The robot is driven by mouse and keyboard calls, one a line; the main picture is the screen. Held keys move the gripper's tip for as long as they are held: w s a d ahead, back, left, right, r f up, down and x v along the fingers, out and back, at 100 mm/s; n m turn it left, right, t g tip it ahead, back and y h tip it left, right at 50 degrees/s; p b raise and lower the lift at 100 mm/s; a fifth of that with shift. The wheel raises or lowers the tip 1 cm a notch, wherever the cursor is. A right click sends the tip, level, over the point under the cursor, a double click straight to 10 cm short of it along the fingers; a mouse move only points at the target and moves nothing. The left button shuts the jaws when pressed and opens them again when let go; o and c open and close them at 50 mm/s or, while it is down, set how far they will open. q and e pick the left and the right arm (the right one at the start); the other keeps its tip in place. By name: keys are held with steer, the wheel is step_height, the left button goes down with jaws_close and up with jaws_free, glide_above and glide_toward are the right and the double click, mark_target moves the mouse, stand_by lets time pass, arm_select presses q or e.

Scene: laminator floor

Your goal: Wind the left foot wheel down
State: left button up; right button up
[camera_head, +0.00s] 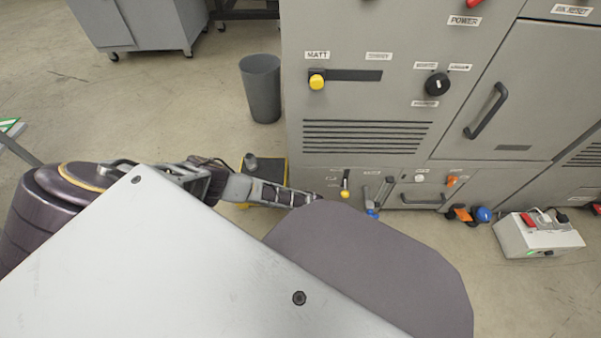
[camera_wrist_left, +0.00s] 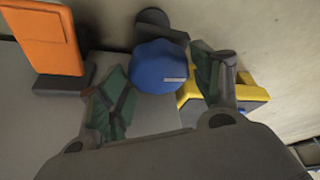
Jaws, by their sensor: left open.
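The left foot wheel (camera_head: 372,213) is a blue knob low at the machine's left front, small and partly hidden in the head view. In the left wrist view the blue wheel (camera_wrist_left: 159,66) is large, with a pale mark on its face. My left gripper (camera_wrist_left: 165,88) is open, one finger on each side of the wheel. The fingers look near the wheel, but I cannot tell whether they touch it. In the head view my left gripper (camera_head: 312,197) reaches toward the machine's lower left, its tips mostly hidden. My right gripper is not in view.
The grey machine (camera_head: 365,105) fills the right. Another blue wheel (camera_head: 483,214) and an orange part (camera_head: 460,213) are at its foot. A yellow-edged box (camera_head: 245,203) stands by my left arm. A grey bin (camera_head: 262,88) stands behind. A control box (camera_head: 538,235) is at right.

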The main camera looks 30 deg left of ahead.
arm_select(q)
steer(key=shift+f, duration=0.1)
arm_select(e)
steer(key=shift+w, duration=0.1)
arm_select(q)
steer(key=c, duration=0.7)
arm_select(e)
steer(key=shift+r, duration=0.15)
arm_select(q)
steer(key=shift+s+a+p, duration=0.1)
steer(key=shift+p, duration=0.3)
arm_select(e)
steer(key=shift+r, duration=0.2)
